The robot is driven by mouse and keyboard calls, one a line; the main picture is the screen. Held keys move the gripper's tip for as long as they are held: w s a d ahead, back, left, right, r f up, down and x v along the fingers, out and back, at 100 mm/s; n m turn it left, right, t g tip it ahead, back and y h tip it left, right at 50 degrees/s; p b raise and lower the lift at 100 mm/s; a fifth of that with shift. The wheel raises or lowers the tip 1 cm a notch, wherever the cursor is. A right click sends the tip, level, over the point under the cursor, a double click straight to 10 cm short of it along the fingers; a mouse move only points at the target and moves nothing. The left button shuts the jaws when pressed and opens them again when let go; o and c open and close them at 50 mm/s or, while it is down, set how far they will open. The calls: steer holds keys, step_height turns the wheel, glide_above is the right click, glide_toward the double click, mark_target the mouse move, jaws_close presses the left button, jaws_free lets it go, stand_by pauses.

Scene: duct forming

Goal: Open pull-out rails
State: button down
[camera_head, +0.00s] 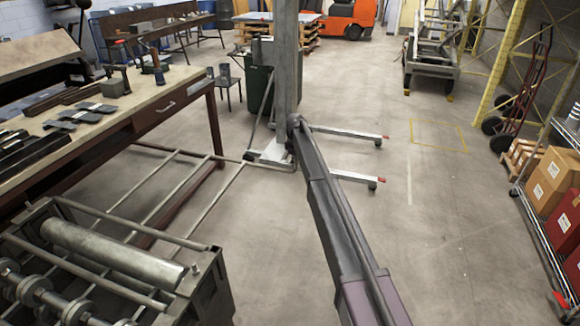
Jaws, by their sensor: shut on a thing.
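The pull-out rails (162,188) are thin metal bars that reach from the roller machine (110,262) at the lower left toward the middle of the floor. A crossbar (222,159) joins them at the far end, low above the floor. My dark arm (325,205) runs from the bottom edge up to a joint near the crossbar's right end.
A workbench (172,112) with tools stands on the left, beside the rails. A lift with a tall post (286,70) and low legs (345,134) stands just beyond the crossbar. A shelf with boxes (553,182) lines the right. The floor (450,230) right of my arm is clear.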

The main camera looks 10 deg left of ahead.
steer(key=shift+w+d, duration=0.3)
steer(key=shift+d, duration=0.05)
steer(key=c, duration=0.6)
jaws_free()
steer(key=shift+w, duration=0.1)
steer(key=shift+a, duration=0.1)
steer(key=s+d+m, duration=0.5)
steer(key=s+d, duration=0.8)
steer(key=s, duration=0.2)
steer(key=s+d+m, duration=0.5)
steer(key=s+d, duration=0.8)
steer(key=s, duration=0.3)
steer(key=s+d+m, duration=0.4)
steer(key=s+d, duration=0.9)
steer(key=s, duration=0.2)
steer(key=shift+s+d+m, duration=0.15)
steer(key=shift+d+m, duration=0.1)
steer(key=shift+m, duration=0.15)
